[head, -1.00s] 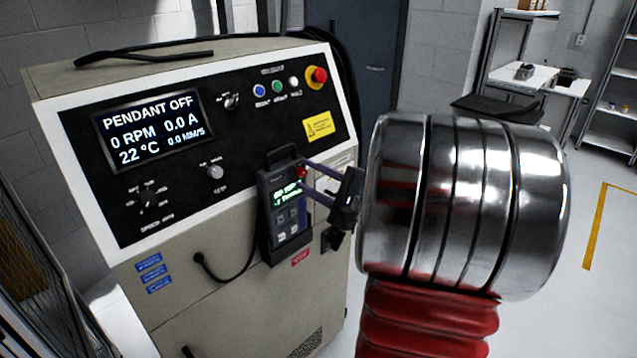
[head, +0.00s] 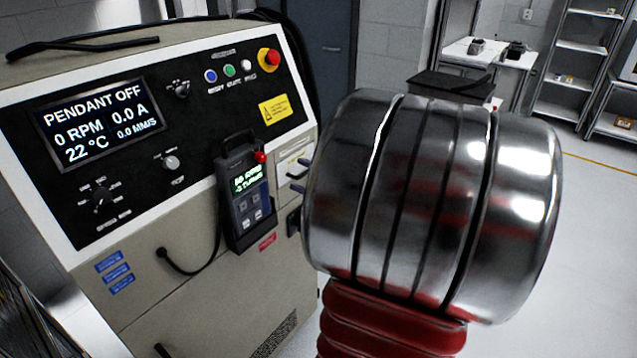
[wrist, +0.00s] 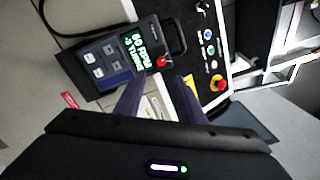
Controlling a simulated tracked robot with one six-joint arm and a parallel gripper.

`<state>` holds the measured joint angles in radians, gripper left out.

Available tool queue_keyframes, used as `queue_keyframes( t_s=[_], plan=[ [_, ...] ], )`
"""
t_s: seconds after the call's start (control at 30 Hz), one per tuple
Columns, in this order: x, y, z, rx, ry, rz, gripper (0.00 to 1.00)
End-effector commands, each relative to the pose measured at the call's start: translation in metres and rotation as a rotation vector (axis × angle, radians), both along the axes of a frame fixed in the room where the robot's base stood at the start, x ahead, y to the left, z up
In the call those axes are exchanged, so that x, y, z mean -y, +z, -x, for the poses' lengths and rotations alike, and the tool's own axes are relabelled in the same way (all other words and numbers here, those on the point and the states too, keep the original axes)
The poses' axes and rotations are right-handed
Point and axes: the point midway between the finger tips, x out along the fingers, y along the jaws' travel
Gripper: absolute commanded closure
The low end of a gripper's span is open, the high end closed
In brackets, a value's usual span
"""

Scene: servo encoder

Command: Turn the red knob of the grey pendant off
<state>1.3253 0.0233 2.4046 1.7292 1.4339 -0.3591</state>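The grey pendant (head: 250,205) hangs on the front of the control cabinet, with a lit green-text screen. Its red knob (head: 261,156) is at the upper right corner of the pendant; it also shows in the wrist view (wrist: 162,62). The large cabinet display (head: 100,122) reads PENDANT OFF, 0 RPM, 0.0 A. My gripper (wrist: 162,78) is open and empty, its two purple fingers apart. The knob lies ahead of the fingertips, apart from them. In the head view only bits of the fingers show right of the pendant; my wrist hides the rest.
The cabinet face carries a red emergency button (head: 269,58), small coloured buttons and a grey knob (head: 171,162). A black cable (head: 190,270) loops beside the pendant. Open floor (head: 590,230) lies to the right, with shelves (head: 580,70) behind.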

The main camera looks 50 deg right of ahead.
Motion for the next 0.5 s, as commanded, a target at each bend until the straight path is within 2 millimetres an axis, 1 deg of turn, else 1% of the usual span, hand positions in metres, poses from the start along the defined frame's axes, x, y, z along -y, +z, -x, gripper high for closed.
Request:
queue_keyframes(
  t_s=[0.03,0.2,0.33,0.5],
  plan=[
    [0.001,0.000,0.007,-0.001,-0.004,0.000,0.64],
    [0.002,0.000,0.022,-0.001,-0.003,0.000,0.64],
    [0.001,0.000,0.028,0.000,0.000,0.000,0.64],
    [0.001,0.000,0.030,0.000,0.000,0.000,0.64]
  ],
)
